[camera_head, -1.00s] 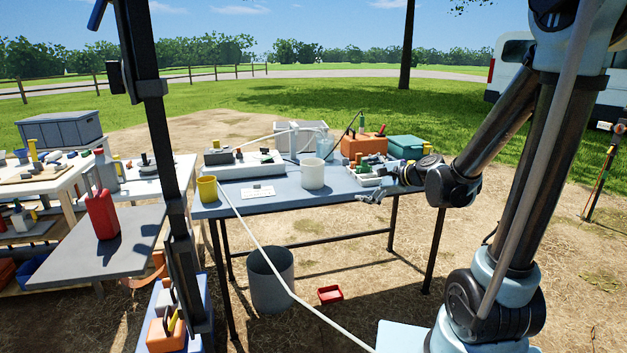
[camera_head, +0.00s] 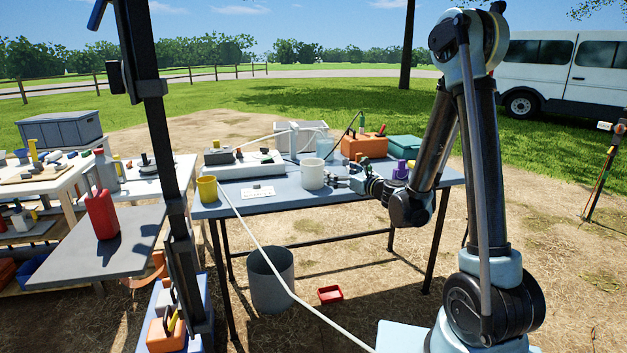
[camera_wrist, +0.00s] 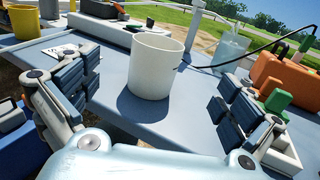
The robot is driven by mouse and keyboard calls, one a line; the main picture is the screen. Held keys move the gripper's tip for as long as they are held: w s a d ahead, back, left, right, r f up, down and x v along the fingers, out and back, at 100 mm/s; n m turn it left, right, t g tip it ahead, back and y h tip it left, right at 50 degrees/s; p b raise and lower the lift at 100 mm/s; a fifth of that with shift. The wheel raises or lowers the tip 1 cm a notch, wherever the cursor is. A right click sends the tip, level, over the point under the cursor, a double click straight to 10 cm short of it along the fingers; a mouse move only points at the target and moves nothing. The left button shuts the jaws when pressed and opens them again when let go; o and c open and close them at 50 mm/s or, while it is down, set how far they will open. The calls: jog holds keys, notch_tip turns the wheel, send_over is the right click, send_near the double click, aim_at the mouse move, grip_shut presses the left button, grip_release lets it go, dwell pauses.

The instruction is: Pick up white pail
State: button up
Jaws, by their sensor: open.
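The white pail (camera_head: 312,176) stands upright on the blue-grey table (camera_head: 285,203), near its middle. It also shows in the wrist view (camera_wrist: 154,66), ahead of my gripper and between the lines of its two fingers. My gripper (camera_head: 341,178) is just to the right of the pail in the head view. In the wrist view my gripper (camera_wrist: 160,95) is open, with its padded fingers spread wide on either side and nothing between the pads. Whether the fingertips reach beside the pail's wall is hard to tell.
A yellow cup (camera_head: 207,189) stands at the table's left end. A clear container (camera_head: 324,146), an orange case (camera_head: 364,146) and a teal box (camera_head: 405,146) stand behind the pail. A white tray (camera_wrist: 283,150) lies near the right finger. A grey bin (camera_head: 271,280) stands below.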

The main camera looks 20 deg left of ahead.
send_near(306, 160)
jog(key=shift+x, duration=2.9)
jog(key=shift+c, duration=0.6)
jog(key=c, duration=1.4)
